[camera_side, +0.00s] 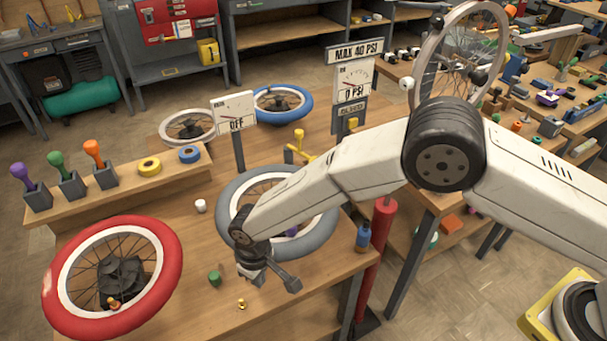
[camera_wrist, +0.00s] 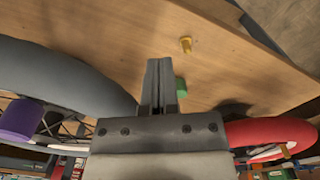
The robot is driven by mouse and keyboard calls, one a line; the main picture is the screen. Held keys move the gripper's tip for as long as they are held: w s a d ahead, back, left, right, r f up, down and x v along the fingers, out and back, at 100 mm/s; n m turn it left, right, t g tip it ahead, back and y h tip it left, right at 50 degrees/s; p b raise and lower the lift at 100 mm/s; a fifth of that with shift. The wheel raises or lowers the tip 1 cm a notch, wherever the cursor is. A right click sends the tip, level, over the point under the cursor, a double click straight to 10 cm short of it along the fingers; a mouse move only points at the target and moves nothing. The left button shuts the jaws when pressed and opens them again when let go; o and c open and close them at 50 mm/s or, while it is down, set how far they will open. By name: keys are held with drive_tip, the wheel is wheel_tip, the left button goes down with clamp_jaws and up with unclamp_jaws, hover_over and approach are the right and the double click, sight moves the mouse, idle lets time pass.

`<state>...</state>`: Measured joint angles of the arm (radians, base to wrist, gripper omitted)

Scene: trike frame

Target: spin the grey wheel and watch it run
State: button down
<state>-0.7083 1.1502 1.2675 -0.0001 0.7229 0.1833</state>
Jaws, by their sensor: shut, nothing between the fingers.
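The grey wheel (camera_side: 232,187) lies on the workbench in the side view, with a grey tyre and pale rim. My arm crosses over it and hides part of its rim and hub. In the wrist view its grey tyre (camera_wrist: 60,75) fills the left side, with a purple piece (camera_wrist: 22,118) near its spokes. My gripper (camera_side: 272,283) hangs just in front of the wheel's near edge, apart from the hub. In the wrist view my gripper (camera_wrist: 158,65) shows its fingers shut together, with nothing held. I cannot tell how high it is above the bench.
Signs read OFF (camera_side: 233,112) and 0 PSI (camera_side: 353,80).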

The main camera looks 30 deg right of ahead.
drive_tip(key=shift+a, duration=0.9)
drive_tip(key=shift+r, duration=0.1)
wheel_tip(320, 180, up, 7)
drive_tip(key=s, duration=0.2)
drive_tip(key=shift+d, duration=0.15)
idle(1.2)
